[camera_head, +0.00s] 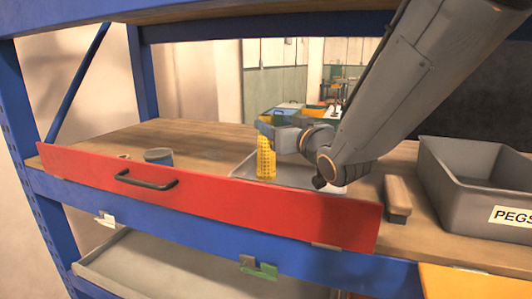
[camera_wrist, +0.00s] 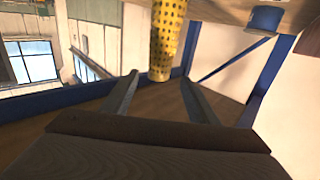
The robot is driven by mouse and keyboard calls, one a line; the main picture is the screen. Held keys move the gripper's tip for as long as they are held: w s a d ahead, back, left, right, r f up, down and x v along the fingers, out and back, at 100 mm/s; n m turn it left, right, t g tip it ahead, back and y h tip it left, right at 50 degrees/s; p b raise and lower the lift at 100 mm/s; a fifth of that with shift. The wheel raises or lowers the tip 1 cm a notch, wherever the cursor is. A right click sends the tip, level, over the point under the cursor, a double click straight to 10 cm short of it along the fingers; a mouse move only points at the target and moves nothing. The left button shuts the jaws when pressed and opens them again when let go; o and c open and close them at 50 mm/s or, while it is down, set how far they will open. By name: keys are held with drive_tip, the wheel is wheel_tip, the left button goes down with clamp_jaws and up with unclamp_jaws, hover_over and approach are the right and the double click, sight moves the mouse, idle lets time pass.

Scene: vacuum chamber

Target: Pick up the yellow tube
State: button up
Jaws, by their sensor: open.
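The yellow tube (camera_head: 265,162) is perforated and stands upright by the left part of a grey tray (camera_head: 297,176) in the head view. My gripper (camera_head: 268,128) is at the tube's upper end, coming in from the right. In the wrist view the tube (camera_wrist: 166,40) hangs down from the top edge of the picture, its near end just beyond the gap between the fingertips. My gripper (camera_wrist: 159,79) is open there, with a finger on each side and nothing held. Whether either finger touches the tube I cannot tell.
A red panel with a black handle (camera_head: 260,208) runs along the shelf's front. A blue round container (camera_head: 158,156) stands at the left. A brush-like block (camera_head: 398,196) and a grey bin marked PEGS (camera_head: 460,190) are at the right. The wooden shelf's left back is clear.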

sight(269, 120)
drive_tip(key=shift+p+x, duration=1.3)
drive_tip(key=shift+x, duration=1.9)
clamp_jaws()
drive_tip(key=shift+r, duration=0.1)
